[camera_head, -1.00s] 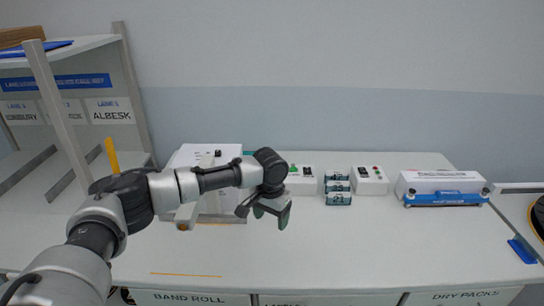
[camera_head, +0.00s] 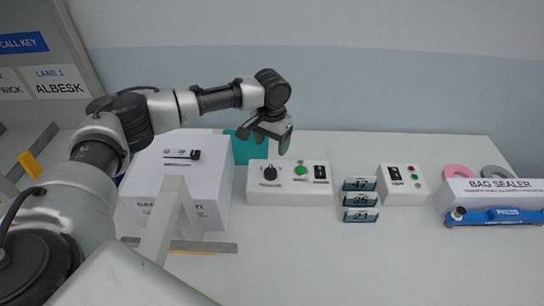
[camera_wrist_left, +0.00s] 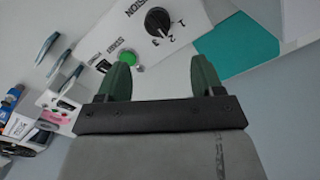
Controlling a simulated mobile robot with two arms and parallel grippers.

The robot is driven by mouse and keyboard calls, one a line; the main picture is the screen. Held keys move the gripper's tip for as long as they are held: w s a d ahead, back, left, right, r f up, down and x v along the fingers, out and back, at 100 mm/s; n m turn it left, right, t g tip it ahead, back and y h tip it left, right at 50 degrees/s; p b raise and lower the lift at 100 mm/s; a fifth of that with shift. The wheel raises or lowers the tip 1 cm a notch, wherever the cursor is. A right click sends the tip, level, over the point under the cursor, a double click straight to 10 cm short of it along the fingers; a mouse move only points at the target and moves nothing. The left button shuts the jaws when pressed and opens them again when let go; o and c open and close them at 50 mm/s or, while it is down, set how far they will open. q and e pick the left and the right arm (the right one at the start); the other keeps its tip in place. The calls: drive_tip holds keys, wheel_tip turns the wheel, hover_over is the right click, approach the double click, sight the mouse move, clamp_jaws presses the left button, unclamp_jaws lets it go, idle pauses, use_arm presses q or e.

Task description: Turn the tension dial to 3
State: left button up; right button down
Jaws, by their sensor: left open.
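The tension dial (camera_head: 270,173) is a round black knob on the left of a white control box (camera_head: 290,196). In the left wrist view the dial (camera_wrist_left: 157,21) shows with the numbers 1, 2 and 3 beside it; I cannot tell for sure which number it points to. My left gripper (camera_head: 266,134) is open and empty. In the head view it appears above and behind the box, apart from the dial. Its two green fingers (camera_wrist_left: 161,75) show in the left wrist view, with the dial beyond them. My right gripper is out of view.
A green button (camera_head: 300,170) and a black switch (camera_head: 320,173) sit right of the dial. Number plates (camera_head: 360,200), a second white box (camera_head: 403,186) and a bag sealer (camera_head: 495,198) stand further right. A larger white box (camera_head: 175,170) is at left.

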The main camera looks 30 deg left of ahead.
sight(271, 168)
use_arm(q)
drive_tip(key=shift+s+f, duration=0.15)
drive_tip(key=shift+f, duration=0.25)
wheel_tip(271, 168, down, 9)
drive_tip(key=shift+s+d+f+p, duration=0.1)
drive_tip(key=shift+s+f+p, duration=0.05)
drive_tip(key=shift+p, duration=0.55)
drive_tip(key=c, duration=0.9)
